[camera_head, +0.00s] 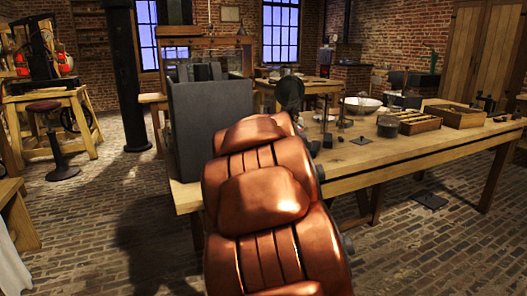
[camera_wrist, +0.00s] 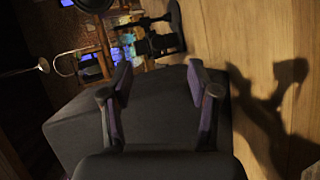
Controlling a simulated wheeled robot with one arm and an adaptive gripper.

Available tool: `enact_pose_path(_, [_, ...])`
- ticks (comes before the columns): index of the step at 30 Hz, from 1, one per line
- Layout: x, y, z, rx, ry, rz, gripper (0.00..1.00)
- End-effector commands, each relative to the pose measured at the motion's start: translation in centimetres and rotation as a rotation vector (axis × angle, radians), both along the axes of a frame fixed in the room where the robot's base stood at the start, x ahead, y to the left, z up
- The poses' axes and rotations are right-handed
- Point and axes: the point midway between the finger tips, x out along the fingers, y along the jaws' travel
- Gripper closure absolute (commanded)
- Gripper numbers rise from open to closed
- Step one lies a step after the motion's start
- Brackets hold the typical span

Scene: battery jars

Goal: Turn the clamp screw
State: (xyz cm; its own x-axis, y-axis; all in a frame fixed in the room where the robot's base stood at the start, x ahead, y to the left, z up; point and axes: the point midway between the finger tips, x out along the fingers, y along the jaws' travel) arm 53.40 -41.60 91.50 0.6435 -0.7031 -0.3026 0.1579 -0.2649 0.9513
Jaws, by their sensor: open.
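My gripper (camera_wrist: 158,75) is open in the wrist view, its two fingers apart with nothing held between them. A large dark grey box (camera_wrist: 70,128) lies below and behind the fingers; in the head view the box (camera_head: 198,130) stands on the near left end of the workbench. Past the fingertips is a small black device (camera_wrist: 158,42) with a stem and a flat base. I cannot tell whether it bears the clamp screw; no screw is clearly made out. In the head view my copper arm hides much of the bench behind it.
The wooden workbench (camera_head: 400,152) runs to the right, holding a white bowl (camera_head: 361,104), a dark pot (camera_head: 388,126) and wooden trays (camera_head: 455,116). A stool (camera_head: 52,140) stands far left. In the wrist view a curved metal rod (camera_wrist: 66,58) shows at upper left.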

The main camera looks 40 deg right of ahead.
Motion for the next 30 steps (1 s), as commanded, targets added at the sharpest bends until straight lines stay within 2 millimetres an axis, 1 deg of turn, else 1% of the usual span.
enact_pose_path(1, [0.8, -1.9, -0.9, -0.080, 0.011, 0.035, 0.39])
enact_pose_path(3, [2.1, -3.7, -0.4, -0.204, 0.028, 0.106, 0.39])
enact_pose_path(7, [4.4, -6.0, -0.6, -0.421, 0.075, 0.245, 0.39])
enact_pose_path(10, [5.6, -7.1, -1.7, -0.564, 0.119, 0.351, 0.39])
enact_pose_path(15, [6.7, -7.8, -3.6, -0.737, 0.169, 0.497, 0.39])
enact_pose_path(19, [7.1, -7.8, -4.6, -0.804, 0.187, 0.563, 0.39])
enact_pose_path(26, [7.9, -7.9, -4.8, -0.831, 0.193, 0.590, 0.39])
enact_pose_path(30, [9.0, -8.2, -4.8, -0.830, 0.192, 0.590, 0.39])
